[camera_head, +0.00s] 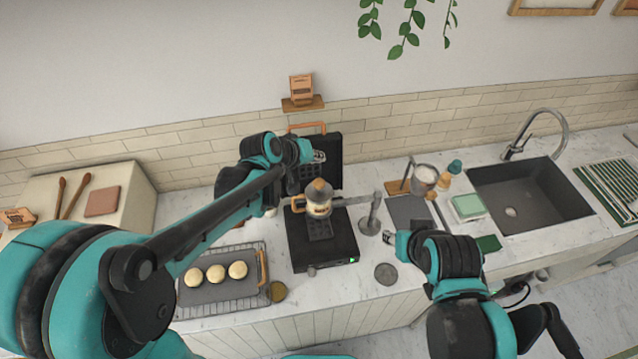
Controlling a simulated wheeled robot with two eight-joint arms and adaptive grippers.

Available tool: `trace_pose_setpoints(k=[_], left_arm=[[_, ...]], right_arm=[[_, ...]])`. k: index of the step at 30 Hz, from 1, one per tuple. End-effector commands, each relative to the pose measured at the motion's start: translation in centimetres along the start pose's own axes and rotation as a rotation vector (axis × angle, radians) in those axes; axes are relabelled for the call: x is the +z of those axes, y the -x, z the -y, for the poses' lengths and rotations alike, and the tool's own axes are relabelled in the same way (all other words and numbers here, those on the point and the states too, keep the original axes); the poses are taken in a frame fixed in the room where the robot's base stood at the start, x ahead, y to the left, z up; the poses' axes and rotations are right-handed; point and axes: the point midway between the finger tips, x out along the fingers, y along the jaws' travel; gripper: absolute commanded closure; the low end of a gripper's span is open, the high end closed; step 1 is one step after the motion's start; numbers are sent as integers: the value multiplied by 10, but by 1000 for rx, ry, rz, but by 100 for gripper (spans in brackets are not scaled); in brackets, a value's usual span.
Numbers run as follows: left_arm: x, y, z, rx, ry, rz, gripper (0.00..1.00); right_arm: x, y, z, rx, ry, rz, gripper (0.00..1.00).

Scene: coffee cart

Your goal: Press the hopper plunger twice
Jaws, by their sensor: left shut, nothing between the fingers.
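The hopper (319,207) is a small pale vessel with a brown top and an orange handle on its left side. It sits on an arm from a metal stand (370,222), above the dark lower plate of an open waffle maker (340,245). The plunger cannot be told apart clearly from the hopper's brown top. My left gripper (316,157) is shut and empty, behind and above the hopper in the picture, in front of the raised lid. My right gripper (391,239) is small in view, over the counter to the right of the waffle maker; its fingers are unclear.
A wire rack (255,293) with several pale round buns stands left of the waffle maker. A sink (530,195) with a tap, a green sponge box (467,206) and a metal cup (424,176) are to the right. A grey disc (385,273) lies near the front edge.

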Motion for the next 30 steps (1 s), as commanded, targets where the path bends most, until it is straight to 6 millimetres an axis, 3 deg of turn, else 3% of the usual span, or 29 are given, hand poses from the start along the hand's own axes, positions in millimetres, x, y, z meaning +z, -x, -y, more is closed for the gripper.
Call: trace_pose_setpoints(k=[13, 30], left_arm=[[33, -45, 33, 0, 0, 0, 100], [35, -48, 35, 0, 0, 0, 100]], right_arm=[[30, -41, 0, 0, 0, 0, 60], [32, -44, 0, 0, 0, 0, 60]])
